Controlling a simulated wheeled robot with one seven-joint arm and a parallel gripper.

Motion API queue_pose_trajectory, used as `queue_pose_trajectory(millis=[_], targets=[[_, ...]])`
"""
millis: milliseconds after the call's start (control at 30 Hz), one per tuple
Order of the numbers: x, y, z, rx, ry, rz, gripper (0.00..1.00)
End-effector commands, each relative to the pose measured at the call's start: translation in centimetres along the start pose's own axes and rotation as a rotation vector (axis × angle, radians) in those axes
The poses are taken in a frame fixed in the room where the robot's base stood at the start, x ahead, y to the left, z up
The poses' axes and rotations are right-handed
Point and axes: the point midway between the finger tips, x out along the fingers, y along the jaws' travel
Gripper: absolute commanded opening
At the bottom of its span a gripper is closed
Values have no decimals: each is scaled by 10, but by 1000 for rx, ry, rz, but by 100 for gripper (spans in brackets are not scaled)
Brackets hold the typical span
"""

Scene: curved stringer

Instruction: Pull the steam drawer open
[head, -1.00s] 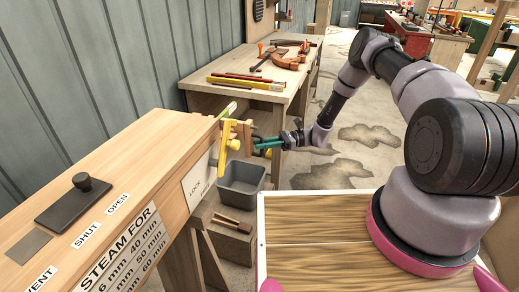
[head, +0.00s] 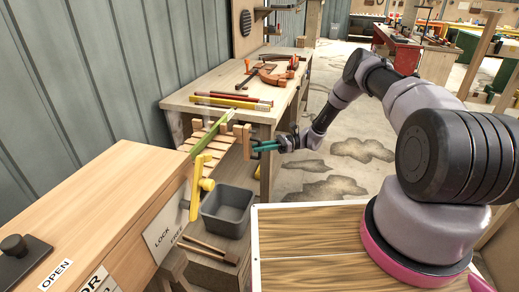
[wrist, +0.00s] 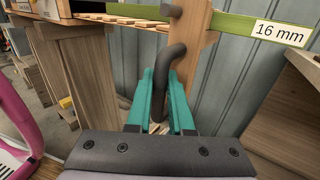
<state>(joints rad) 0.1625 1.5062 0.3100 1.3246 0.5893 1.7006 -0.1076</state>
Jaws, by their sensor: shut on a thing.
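The steam box (head: 90,205) is a long wooden chest at the left in the head view. The steam drawer (head: 217,146), a slatted wooden rack, extends out of its end, with a green strip (head: 212,132) lying along it. The drawer's upright wooden front (wrist: 192,45) carries a dark bent handle (wrist: 174,55). My gripper (head: 262,147) has its teal fingers (wrist: 163,88) shut around the handle's lower part. A yellow latch (head: 199,186) sits at the box's end, by a LOCK and FREE label (head: 168,230). The drawer's inner end is hidden.
Clear stained floor (head: 335,165) lies right of the bench. A metal wall runs along the left.

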Motion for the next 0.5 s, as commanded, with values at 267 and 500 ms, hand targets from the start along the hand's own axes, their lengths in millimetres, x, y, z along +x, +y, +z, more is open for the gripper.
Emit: queue_pose_trajectory(millis=[267, 500], targets=[[-1, 0, -1, 1, 2, 0, 0], [-1, 0, -1, 1, 1, 0, 32]])
